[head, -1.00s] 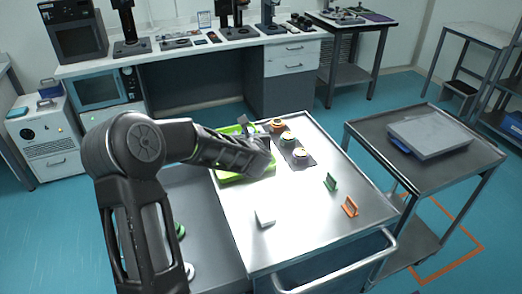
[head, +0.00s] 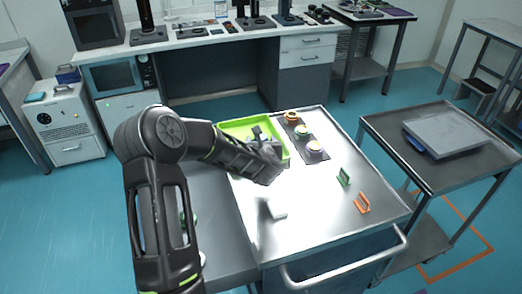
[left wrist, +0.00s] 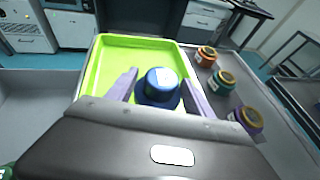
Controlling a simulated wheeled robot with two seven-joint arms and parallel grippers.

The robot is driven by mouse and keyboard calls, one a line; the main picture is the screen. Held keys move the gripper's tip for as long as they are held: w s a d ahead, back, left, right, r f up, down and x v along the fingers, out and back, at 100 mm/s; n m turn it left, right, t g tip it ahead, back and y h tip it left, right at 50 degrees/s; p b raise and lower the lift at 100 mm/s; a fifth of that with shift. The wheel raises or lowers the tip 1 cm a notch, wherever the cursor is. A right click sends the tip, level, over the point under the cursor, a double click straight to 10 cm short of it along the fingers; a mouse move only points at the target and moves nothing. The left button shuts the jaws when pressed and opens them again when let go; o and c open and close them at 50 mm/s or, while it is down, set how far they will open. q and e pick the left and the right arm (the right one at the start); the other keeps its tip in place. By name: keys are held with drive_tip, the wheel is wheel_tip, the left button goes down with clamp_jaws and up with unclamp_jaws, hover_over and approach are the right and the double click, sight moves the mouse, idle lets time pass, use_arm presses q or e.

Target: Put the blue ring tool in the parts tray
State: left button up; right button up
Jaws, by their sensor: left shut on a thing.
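The blue ring tool (left wrist: 158,88), with a pale top, sits between the two purple fingers of my left gripper (left wrist: 157,92) in the left wrist view. The gripper is shut on it. Behind and around it in that view lies the bright green parts tray (left wrist: 112,55). In the head view the tray (head: 238,124) is partly covered by my left arm, and my left gripper (head: 258,134) is over it. The tool itself is not clear there. I cannot tell how high it is above the tray floor. My right gripper is not in view.
On the metal cart beside the tray, orange (head: 291,117), green (head: 302,131) and purple (head: 315,150) ring pieces stand on a dark strip. A green bracket (head: 343,176), an orange bracket (head: 362,203) and a white block (head: 277,211) are nearer the front. The cart's front right is mostly clear.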

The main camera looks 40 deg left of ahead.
use_arm(q)
wheel_tip(320, 180, down, 4)
drive_tip(key=shift+f+p, duration=0.1)
drive_tip(key=shift+p, duration=0.3)
drive_tip(key=shift+f+b, duration=0.2)
drive_tip(key=shift+b, duration=0.2)
drive_tip(key=o, duration=1.5)
drive_tip(key=shift+r, duration=0.1)
drive_tip(key=shift+c, duration=0.2)
drive_tip(key=shift+r+p, duration=0.25)
drive_tip(key=shift+p, duration=0.25)
drive_tip(key=shift+s+d+b, duration=0.25)
drive_tip(key=shift+b, duration=0.05)
drive_tip(key=b+v, duration=0.2)
drive_tip(key=v, duration=0.9)
drive_tip(key=shift+s+d+r, duration=0.1)
